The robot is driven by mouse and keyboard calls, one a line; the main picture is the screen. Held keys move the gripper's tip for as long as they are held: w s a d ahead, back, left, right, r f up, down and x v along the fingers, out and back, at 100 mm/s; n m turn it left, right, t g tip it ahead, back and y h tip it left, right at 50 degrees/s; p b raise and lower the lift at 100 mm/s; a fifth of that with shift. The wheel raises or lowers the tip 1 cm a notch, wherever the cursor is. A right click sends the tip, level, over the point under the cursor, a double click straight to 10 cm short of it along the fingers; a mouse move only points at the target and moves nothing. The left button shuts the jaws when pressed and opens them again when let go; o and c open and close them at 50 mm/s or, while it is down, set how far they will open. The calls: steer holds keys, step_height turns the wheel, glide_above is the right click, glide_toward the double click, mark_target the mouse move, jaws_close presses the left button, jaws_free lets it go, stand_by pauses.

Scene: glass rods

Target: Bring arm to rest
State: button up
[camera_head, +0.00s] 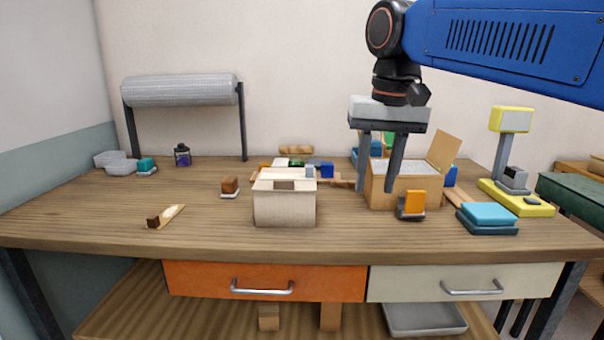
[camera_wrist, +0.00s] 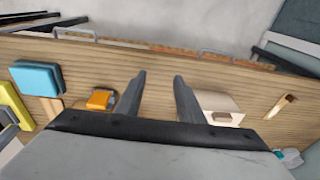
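My gripper (camera_head: 377,188) hangs pointing down above the right half of the wooden table (camera_head: 190,215), from my blue arm at the upper right. Its two dark fingers are apart, and nothing shows between them. The wrist view also shows my gripper (camera_wrist: 160,78) with its fingers spread over bare wood. In the head view the fingers overlap an open cardboard box (camera_head: 428,190) with a raised flap. No glass rods can be made out.
A closed pale box (camera_head: 285,208) stands at the table's middle front. An orange item on a dark stand (camera_head: 412,205), a teal-blue block (camera_head: 488,214) and a yellow scale-like device (camera_head: 527,205) are at the right. A roll holder (camera_head: 180,90) stands at the back left. The left front is mostly clear.

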steer(key=s+d+f+t, duration=0.1)
steer(key=s+d+f, duration=0.4)
steer(key=f, duration=0.4)
steer(key=s+d+f+t, duration=0.1)
steer(key=s+d+f, duration=0.4)
steer(key=f, duration=0.4)
steer(key=s+d+f+t, duration=0.1)
steer(key=s+d+f, duration=0.4)
steer(key=f, duration=0.4)
steer(key=shift+s+f+h, duration=0.15)
steer(key=shift+s+h, duration=0.15)
steer(key=shift+s, duration=0.45)
